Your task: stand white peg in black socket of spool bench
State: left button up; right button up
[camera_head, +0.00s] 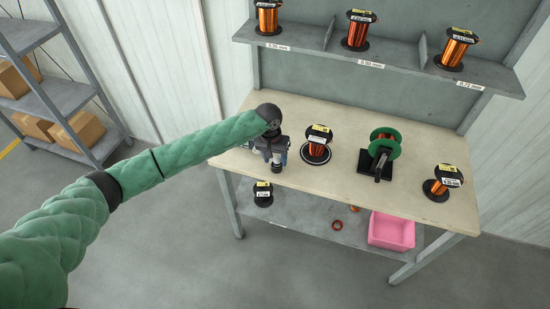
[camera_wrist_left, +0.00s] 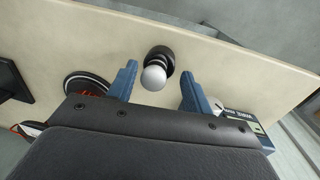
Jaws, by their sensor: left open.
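The white peg (camera_wrist_left: 153,76) shows in the left wrist view with its rounded pale end toward the camera. Its lower end meets the round black socket (camera_wrist_left: 160,56) on the bench, and it looks upright there. My left gripper (camera_wrist_left: 160,88) is open, with one blue finger on each side of the peg and visible gaps between. In the head view my left gripper (camera_head: 275,152) points down over the left part of the spool bench (camera_head: 340,187). The socket (camera_head: 277,169) shows just below it, and the peg is mostly hidden. My right gripper is in neither view.
A copper spool (camera_head: 317,144) stands close right of my left gripper. A green-flanged winder (camera_head: 383,150) and another spool (camera_head: 443,182) stand farther right. A small labelled box (camera_wrist_left: 238,127) is close by in the wrist view. A pink bin (camera_head: 391,231) sits on the lower shelf.

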pick_arm(q)
jog(key=shift+r, duration=0.1)
jog(key=r+b, duration=0.1)
jog(key=r, duration=0.2)
jog(key=r+b, duration=0.1)
jog(key=r, duration=0.1)
jog(key=shift+w+a+r+b, duration=0.1)
jog(key=shift+a+r+b, duration=0.2)
jog(key=shift+a, duration=0.05)
jog(key=shift+a+r, duration=0.1)
jog(key=shift+r, duration=0.9)
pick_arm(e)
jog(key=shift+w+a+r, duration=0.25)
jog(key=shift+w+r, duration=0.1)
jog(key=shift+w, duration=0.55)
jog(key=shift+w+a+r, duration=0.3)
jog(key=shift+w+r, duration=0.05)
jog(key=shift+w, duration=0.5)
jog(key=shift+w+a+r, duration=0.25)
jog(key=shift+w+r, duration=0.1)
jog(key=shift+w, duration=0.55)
